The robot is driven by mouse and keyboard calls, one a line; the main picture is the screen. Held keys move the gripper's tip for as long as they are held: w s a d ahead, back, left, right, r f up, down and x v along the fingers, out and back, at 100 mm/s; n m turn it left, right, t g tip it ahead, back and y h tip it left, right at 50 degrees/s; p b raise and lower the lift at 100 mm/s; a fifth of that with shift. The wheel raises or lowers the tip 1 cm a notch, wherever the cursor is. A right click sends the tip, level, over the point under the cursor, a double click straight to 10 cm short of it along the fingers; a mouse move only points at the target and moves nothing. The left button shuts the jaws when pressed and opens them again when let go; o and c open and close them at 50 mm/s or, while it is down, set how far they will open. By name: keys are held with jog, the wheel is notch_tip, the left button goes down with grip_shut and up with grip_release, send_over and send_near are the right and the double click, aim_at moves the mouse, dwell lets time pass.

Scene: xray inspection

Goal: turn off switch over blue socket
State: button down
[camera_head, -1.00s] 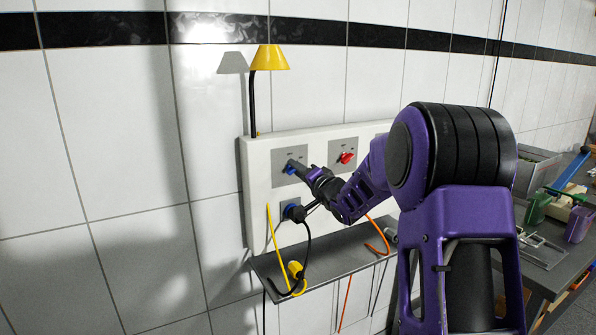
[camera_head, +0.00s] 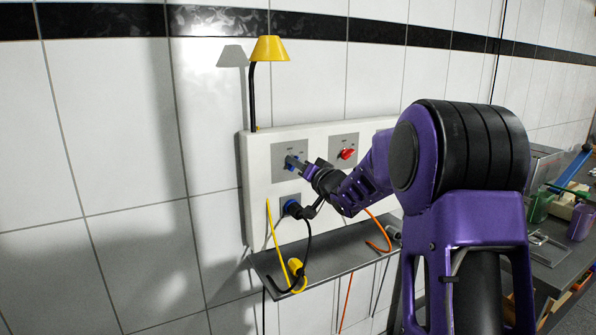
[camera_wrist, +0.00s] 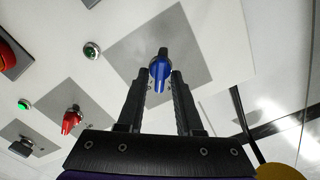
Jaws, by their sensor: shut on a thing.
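The blue rotary switch (camera_head: 290,162) sits on a grey plate on the white wall panel, directly above the blue socket (camera_head: 289,203). A black plug with a cable is in that socket. My gripper (camera_head: 299,164) is at the blue switch, with its fingers pointing at the panel. In the wrist view the blue switch (camera_wrist: 158,68) lies between the tips of my gripper (camera_wrist: 158,80), and its knob has a dark end pointing up in the picture. The fingers are shut on it. The blue socket does not show clearly in the wrist view.
A red switch (camera_head: 347,154) sits to the right on its own plate. Below the panel is a grey shelf (camera_head: 330,255) with yellow and orange cables. A yellow lamp (camera_head: 269,49) stands above the panel. A cluttered workbench (camera_head: 560,262) is at the right.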

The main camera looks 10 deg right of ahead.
jog(key=shift+a+n+b, duration=0.1)
jog(key=shift+n+b, duration=1.75)
jog(key=shift+n, duration=1.65)
jog(key=c, duration=0.9)
grip_release()
jog(key=shift+s, duration=0.1)
jog(key=v, duration=1.7)
jog(key=shift+s+r+p, duration=0.1)
jog(key=shift+s+p, duration=0.05)
jog(key=shift+p, duration=0.25)
